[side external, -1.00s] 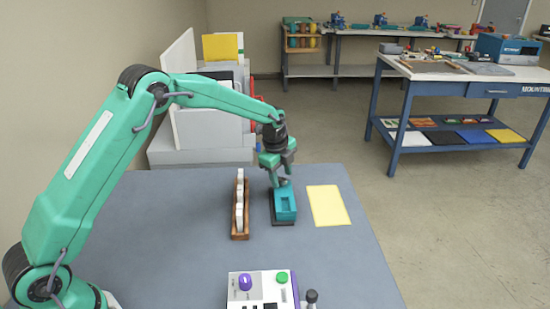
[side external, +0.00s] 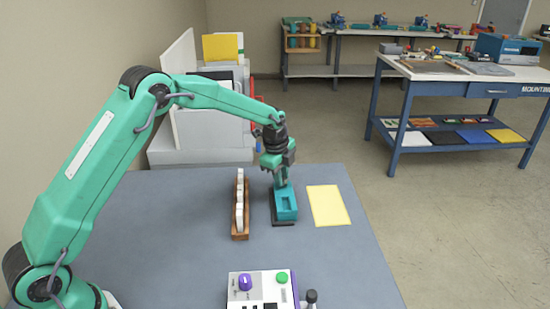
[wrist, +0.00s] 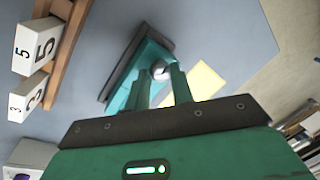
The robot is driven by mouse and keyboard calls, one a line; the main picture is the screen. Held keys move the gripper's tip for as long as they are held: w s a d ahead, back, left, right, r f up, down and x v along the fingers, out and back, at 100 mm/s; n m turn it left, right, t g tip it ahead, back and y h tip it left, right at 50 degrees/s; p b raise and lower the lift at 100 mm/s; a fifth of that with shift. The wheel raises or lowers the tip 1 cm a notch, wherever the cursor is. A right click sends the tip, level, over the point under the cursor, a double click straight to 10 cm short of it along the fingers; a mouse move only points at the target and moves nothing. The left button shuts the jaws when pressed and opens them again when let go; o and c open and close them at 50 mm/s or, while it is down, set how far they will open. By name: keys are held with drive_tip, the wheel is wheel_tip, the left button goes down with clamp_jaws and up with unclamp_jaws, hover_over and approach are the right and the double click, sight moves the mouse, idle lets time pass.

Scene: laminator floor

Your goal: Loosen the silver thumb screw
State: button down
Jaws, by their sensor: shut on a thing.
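The silver thumb screw (wrist: 160,69) is a small shiny round head at the end of a teal fixture (wrist: 128,78) on a dark base. In the side external view, the fixture (side external: 287,205) stands on the grey-blue table. My gripper (wrist: 161,73) points down over the fixture and is shut on the screw, with one finger on each side of its head. In the side external view, my gripper (side external: 281,182) reaches the far end of the fixture and hides the screw.
A wooden rack (side external: 240,232) with white numbered tiles (wrist: 35,45) stands close left of the fixture. A yellow sheet (side external: 329,206) lies to its right. A control box (side external: 262,284) with purple and green knobs sits at the near edge.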

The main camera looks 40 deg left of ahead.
drive_tip(key=shift+d+f+n, duration=0.1)
drive_tip(key=shift+d+n, duration=0.05)
drive_tip(key=shift+n, duration=1.45)
drive_tip(key=c, duration=1.2)
unclamp_jaws()
drive_tip(key=shift+v, duration=3.95)
